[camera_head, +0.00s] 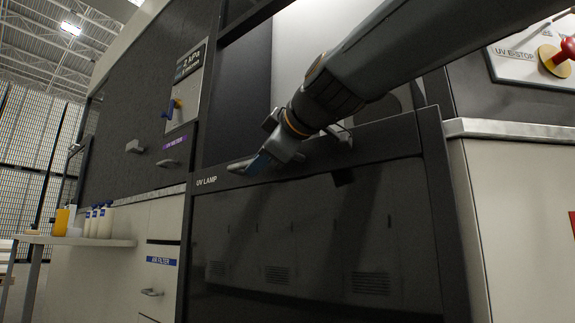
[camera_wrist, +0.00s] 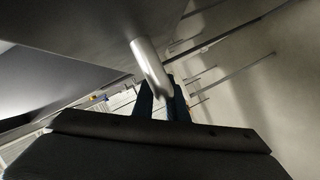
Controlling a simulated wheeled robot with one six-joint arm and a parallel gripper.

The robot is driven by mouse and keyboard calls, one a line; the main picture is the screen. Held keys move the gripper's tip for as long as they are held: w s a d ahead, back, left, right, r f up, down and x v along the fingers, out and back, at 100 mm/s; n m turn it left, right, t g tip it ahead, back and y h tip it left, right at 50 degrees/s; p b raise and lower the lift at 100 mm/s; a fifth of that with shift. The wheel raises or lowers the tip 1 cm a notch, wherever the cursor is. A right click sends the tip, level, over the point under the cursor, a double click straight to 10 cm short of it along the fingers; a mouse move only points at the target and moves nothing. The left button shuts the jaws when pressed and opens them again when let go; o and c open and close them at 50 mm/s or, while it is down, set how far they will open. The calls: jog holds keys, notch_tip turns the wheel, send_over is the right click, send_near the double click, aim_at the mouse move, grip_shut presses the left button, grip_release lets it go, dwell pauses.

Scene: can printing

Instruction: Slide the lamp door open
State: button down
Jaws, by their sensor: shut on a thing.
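The lamp door (camera_head: 300,245) is a glossy dark panel labelled "UV LAMP" in the head view. Its silver handle (camera_head: 238,166) is near the top left edge of the panel. My gripper (camera_head: 258,163) is at this handle, its blue fingers shut on it. In the wrist view the bar of the handle (camera_wrist: 147,62) runs down between the two dark blue fingertips (camera_wrist: 165,98). The gripped part of the handle is partly hidden by the fingers.
Above the panel is an open space with a pale interior (camera_head: 310,40). A red emergency stop (camera_head: 566,50) is at upper right. A drawer labelled "AIR FILTER" (camera_head: 160,262) is at lower left. White bottles (camera_head: 104,222) and an orange container (camera_head: 61,222) stand on a side shelf (camera_head: 85,241).

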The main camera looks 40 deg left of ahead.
jog(key=shift+f, duration=0.45)
jog(key=c, duration=1.8)
grip_release()
jog(key=shift+o, duration=0.2)
jog(key=shift+r, duration=0.1)
jog(key=p+v, duration=0.1)
jog(key=v, duration=0.6)
jog(key=shift+d, duration=0.35)
jog(key=shift+s, duration=0.2)
